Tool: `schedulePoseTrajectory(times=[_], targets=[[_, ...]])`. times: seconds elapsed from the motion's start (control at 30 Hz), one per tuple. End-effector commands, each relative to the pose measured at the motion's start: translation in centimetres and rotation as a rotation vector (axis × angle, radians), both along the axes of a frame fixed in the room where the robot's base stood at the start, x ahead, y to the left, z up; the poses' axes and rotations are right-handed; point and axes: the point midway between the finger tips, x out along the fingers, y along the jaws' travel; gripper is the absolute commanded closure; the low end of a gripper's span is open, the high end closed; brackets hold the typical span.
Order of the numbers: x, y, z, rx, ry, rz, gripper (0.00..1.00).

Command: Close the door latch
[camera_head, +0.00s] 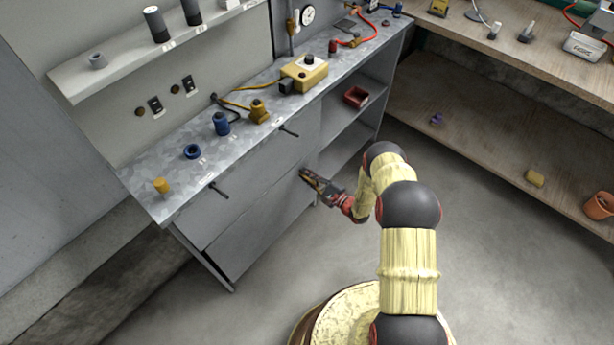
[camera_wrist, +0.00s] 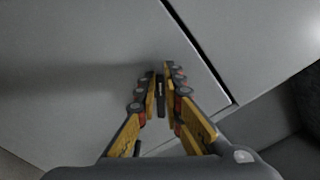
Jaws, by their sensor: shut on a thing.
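The door latch (camera_wrist: 160,86) shows in the wrist view as a small dark upright piece on the grey cabinet front. My gripper (camera_wrist: 161,95) has its yellow-and-black fingers closed around it, one on each side. In the head view my gripper (camera_head: 306,174) reaches left to the right end of the grey cabinet front (camera_head: 262,205), below the workbench top. The fingers hide the latch in the head view. A dark seam between panels runs to the right of the fingers in the wrist view.
Two black handles stick out of the cabinet front, one at left (camera_head: 218,190) and one nearer the middle (camera_head: 289,131). The metal worktop (camera_head: 188,172) carries several small items. Open shelves with a red bin (camera_head: 356,96) lie right of the panels. The floor in front is clear.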

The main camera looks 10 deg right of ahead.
Motion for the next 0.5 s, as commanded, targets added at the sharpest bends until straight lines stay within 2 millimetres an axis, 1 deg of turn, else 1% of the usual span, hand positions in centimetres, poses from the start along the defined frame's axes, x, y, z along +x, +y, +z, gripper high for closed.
schedulePoseTrajectory(times=[0.03,0.5], targets=[[-0.09,0.15,-0.36,-0.035,-0.024,0.002,1.0],[-0.37,0.48,-1.35,-0.367,-0.265,0.002,1.0]])
